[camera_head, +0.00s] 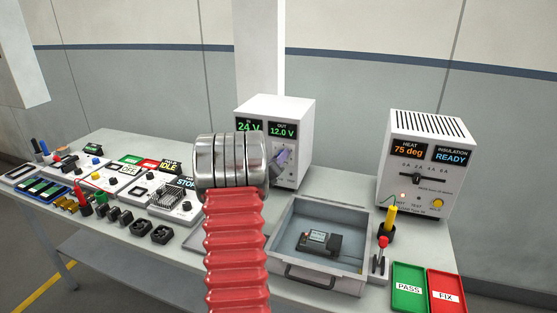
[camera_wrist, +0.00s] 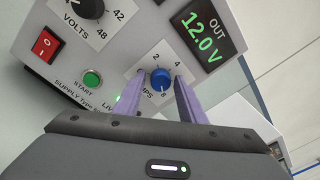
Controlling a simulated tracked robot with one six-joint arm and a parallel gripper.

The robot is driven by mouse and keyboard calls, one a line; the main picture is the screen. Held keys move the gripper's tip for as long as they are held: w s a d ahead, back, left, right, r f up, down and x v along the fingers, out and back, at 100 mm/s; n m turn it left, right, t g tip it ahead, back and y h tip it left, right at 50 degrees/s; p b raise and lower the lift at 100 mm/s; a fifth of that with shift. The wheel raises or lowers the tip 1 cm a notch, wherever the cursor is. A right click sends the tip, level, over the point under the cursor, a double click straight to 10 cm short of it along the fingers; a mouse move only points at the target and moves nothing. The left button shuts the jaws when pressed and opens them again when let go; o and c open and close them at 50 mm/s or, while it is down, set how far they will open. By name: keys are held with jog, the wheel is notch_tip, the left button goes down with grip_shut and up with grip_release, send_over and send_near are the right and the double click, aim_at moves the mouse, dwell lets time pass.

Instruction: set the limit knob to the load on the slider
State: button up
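The blue limit knob (camera_wrist: 160,79) sits on the white power supply's amps dial in the wrist view. Its pointer setting is too small to read surely. My gripper (camera_wrist: 160,80) has two purple fingers, one on each side of the knob, with small gaps between them and it; it looks open. In the head view my gripper (camera_head: 281,157) is at the power supply's front, partly hidden by my arm, which also hides the knob. The load slider (camera_head: 430,180) is on the white heat and insulation tester (camera_head: 428,125) at the right, under a scale in amps.
The power supply (camera_head: 290,115) shows OUT 12.0 V. A red rocker switch (camera_wrist: 43,44) and green start button (camera_wrist: 92,78) are left of the knob. Green PASS (camera_head: 408,275) and red FIX (camera_head: 446,280) trays stand front right.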

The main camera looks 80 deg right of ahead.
jog(key=shift+a, duration=0.1)
jog(key=c, duration=0.8)
jog(key=shift+n, duration=0.4)
jog(key=m, duration=1.1)
jog(key=m+t, duration=0.1)
jog(key=m, duration=1.1)
jog(key=f+m+t, duration=0.1)
jog(key=m, duration=1.1)
jog(key=shift+s, duration=0.3)
